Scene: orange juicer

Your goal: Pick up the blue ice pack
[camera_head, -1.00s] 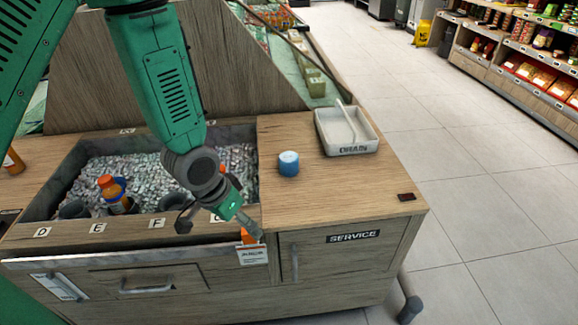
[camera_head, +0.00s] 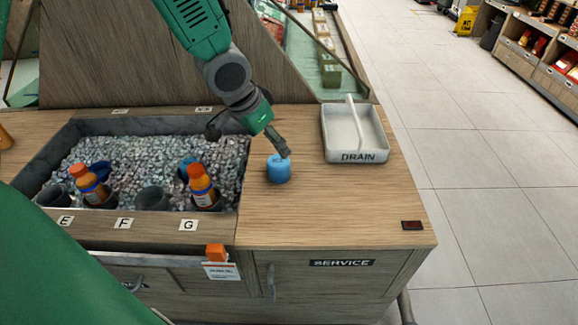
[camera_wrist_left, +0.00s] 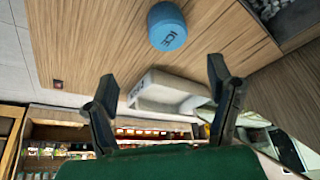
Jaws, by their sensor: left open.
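The blue ice pack (camera_head: 279,170) is a small blue cylinder standing on the wooden counter, right of the ice bin. In the left wrist view the ice pack (camera_wrist_left: 167,27) shows the letters "ICE" and lies beyond my fingertips, near the top edge. My left gripper (camera_head: 248,140) is just behind and above the ice pack in the head view, with one finger close to its top. In the left wrist view the left gripper (camera_wrist_left: 162,84) has its two fingers spread with nothing between them. My right gripper is not seen.
A white tray marked DRAIN (camera_head: 342,157) stands right of the ice pack. The ice bin (camera_head: 90,127) on the left holds orange-capped bottles (camera_head: 203,187) and dark cups. An orange tag (camera_head: 215,253) hangs at the front.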

